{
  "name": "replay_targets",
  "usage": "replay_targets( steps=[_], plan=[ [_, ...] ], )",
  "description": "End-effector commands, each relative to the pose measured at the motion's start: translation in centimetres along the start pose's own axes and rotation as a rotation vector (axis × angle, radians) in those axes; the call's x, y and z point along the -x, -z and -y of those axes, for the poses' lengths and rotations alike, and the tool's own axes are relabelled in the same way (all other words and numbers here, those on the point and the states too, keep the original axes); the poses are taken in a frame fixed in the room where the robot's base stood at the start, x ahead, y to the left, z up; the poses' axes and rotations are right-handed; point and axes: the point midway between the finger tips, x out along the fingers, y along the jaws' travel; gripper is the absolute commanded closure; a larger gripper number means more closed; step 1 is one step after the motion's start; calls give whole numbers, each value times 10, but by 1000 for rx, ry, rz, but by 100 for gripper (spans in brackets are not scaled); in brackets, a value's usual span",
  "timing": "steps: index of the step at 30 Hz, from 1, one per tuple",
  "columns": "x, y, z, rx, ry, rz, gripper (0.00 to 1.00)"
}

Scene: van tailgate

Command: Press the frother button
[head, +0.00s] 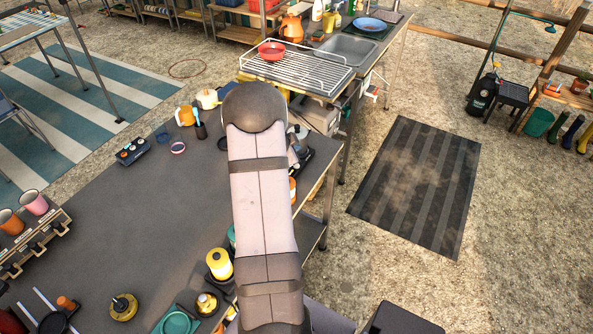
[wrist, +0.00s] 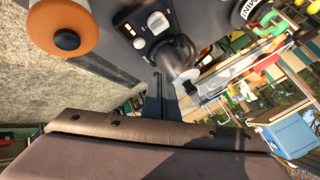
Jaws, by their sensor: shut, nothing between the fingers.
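In the wrist view, a dark appliance (wrist: 145,25) at the top centre has a white knob and small lit or pale buttons (wrist: 138,43) on its face; I cannot tell for sure which is the frother button. A dark round part with a pale end (wrist: 182,62) projects in front of it. My gripper (wrist: 157,76) is shut and empty, seen as a narrow dark bar below the appliance; the gap to it is unclear. In the head view my arm hides the gripper, and part of a dark appliance (head: 302,148) shows just right of my arm.
The grey table (head: 120,215) has clear room left of my arm. A black control box (head: 132,151) and an orange mug (head: 185,116) stand at its back. A yellow jar (head: 219,263) stands by my arm. An orange-and-white round object (wrist: 62,25) is near in the wrist view.

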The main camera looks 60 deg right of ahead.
Motion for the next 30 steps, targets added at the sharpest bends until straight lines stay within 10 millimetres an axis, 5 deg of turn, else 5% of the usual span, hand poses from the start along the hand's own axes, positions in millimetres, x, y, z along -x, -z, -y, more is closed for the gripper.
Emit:
replay_targets(
  steps=[12, 30],
  plan=[
    [-31, -22, -23, 1, 0, 0, 100],
    [-34, -24, -24, 1, 0, 0, 100]
  ],
)
